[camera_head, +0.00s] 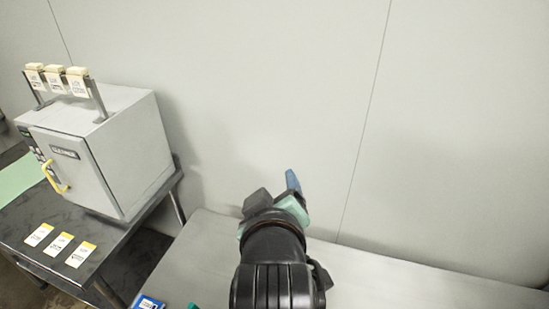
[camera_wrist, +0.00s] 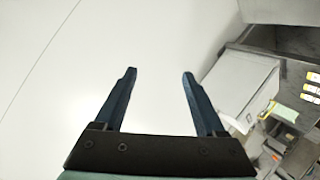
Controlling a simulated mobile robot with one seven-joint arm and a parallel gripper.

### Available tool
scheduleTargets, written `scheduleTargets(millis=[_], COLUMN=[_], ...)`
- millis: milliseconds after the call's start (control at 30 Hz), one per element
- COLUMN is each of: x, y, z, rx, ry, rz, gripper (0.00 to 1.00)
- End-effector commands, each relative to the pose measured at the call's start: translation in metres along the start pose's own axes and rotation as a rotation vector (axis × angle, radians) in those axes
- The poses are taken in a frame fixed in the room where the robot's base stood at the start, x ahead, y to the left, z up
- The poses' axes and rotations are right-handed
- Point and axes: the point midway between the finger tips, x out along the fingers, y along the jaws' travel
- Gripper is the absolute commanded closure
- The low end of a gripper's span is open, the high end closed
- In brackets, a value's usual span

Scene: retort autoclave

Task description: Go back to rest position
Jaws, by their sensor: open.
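My gripper (camera_wrist: 159,78) is open and empty in the wrist view, with its two dark blue fingers apart and only pale wall between them. In the head view my gripper (camera_head: 292,181) is at the end of my black arm, raised above the grey bench in front of the wall. Only one blue finger shows clearly there; the rest is hidden behind the wrist. Nothing touches the fingers.
The grey autoclave (camera_head: 140,150) with a yellow handle (camera_head: 54,177) stands on a dark table (camera_head: 110,236) at left. Several labelled cards lie before it or hang on its top rack (camera_head: 98,100). A blue box (camera_head: 149,303) sits at the bottom edge. The bench (camera_head: 400,283) is clear at right.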

Motion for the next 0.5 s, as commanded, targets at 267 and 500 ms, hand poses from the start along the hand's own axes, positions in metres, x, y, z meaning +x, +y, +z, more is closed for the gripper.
scheduleTargets(millis=[267, 500], x=[-0.106, -0.209], y=[0.108, 0.145], z=[-0.142, -0.19], rx=[0.362, 0.526], ry=[0.668, 1.089], rz=[0.331, 0.4], gripper=[0.28, 0.28])
